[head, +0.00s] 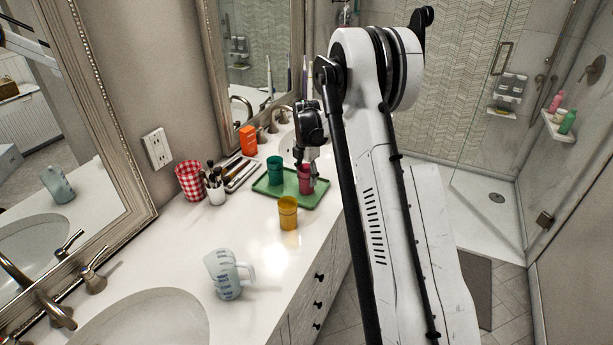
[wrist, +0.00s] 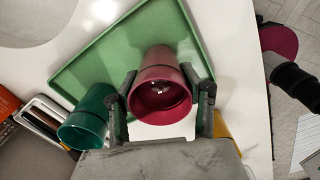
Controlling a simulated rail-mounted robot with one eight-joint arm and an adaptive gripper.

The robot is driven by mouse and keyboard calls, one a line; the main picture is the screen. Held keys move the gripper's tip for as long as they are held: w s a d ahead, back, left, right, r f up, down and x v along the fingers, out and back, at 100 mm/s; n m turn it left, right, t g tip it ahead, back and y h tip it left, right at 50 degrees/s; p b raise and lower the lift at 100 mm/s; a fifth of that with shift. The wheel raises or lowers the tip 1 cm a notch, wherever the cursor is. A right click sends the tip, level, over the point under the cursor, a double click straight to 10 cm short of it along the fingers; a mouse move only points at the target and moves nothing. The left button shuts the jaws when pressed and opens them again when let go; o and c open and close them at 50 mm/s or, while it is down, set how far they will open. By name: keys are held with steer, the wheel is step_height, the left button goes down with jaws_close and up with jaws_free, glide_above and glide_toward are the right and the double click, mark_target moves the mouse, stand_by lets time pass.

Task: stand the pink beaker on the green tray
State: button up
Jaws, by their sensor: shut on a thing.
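The pink beaker (head: 305,181) is upright over the right part of the green tray (head: 268,191). My gripper (head: 312,176) is shut on it from above. In the wrist view the pink beaker (wrist: 160,92) sits between my two fingers (wrist: 164,90), its open mouth facing the camera. The green tray (wrist: 95,70) shows behind it. Its base is hidden in the wrist view, and I cannot tell whether it touches the tray. A green beaker (head: 274,170) stands on the tray to the left of the pink one; it also shows in the wrist view (wrist: 84,124).
A yellow beaker (head: 288,213) stands just in front of the tray. A pale blue jug (head: 224,273) is nearer. A red checked cup (head: 190,181), brush holder (head: 215,188) and orange box (head: 248,140) stand left of and behind the tray. The tray's front middle is clear.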

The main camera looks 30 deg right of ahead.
steer(key=shift+f, duration=0.1)
steer(key=shift+f, duration=0.1)
steer(key=o, duration=1.3)
